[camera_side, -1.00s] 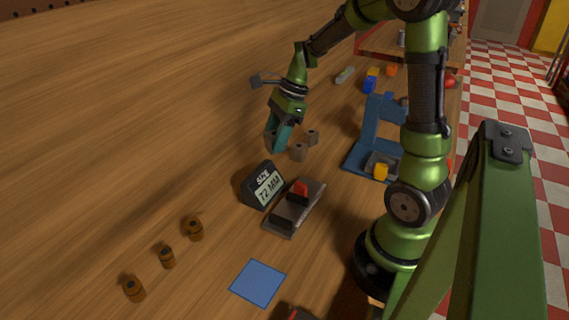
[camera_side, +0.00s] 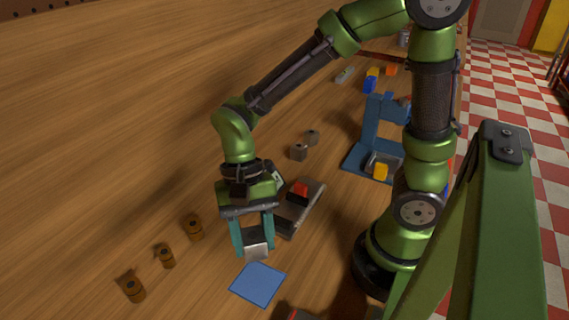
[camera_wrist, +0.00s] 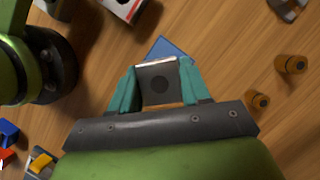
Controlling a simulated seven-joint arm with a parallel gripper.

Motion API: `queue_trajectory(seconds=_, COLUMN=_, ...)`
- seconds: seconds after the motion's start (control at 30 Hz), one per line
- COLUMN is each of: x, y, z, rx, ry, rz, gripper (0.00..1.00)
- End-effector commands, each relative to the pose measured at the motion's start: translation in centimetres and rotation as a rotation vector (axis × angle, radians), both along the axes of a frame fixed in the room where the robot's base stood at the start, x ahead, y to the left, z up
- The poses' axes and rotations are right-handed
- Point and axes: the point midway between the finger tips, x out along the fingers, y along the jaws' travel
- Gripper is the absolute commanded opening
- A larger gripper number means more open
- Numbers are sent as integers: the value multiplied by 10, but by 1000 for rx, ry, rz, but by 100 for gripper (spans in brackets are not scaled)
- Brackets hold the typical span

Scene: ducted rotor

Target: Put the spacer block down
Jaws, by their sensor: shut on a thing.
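The spacer block (camera_side: 257,251) is a small grey block held between the teal fingers of my gripper (camera_side: 254,243). In the side view the block appears just behind and above the blue square mat (camera_side: 257,286). The mat (camera_wrist: 166,47) also shows beyond the block in the wrist view, partly hidden. The gap between block and table cannot be told exactly.
Several brown cylinders (camera_side: 166,256) stand to the left. A grey fixture with a red part (camera_side: 304,194) lies to the right of my gripper.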

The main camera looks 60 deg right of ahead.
Motion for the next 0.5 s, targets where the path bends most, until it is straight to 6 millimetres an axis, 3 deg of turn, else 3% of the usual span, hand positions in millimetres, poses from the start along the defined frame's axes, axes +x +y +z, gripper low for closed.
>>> queue_trajectory(seconds=0.5, x=0, y=0, z=-70, rx=0, ry=2, rz=-4, gripper=9)
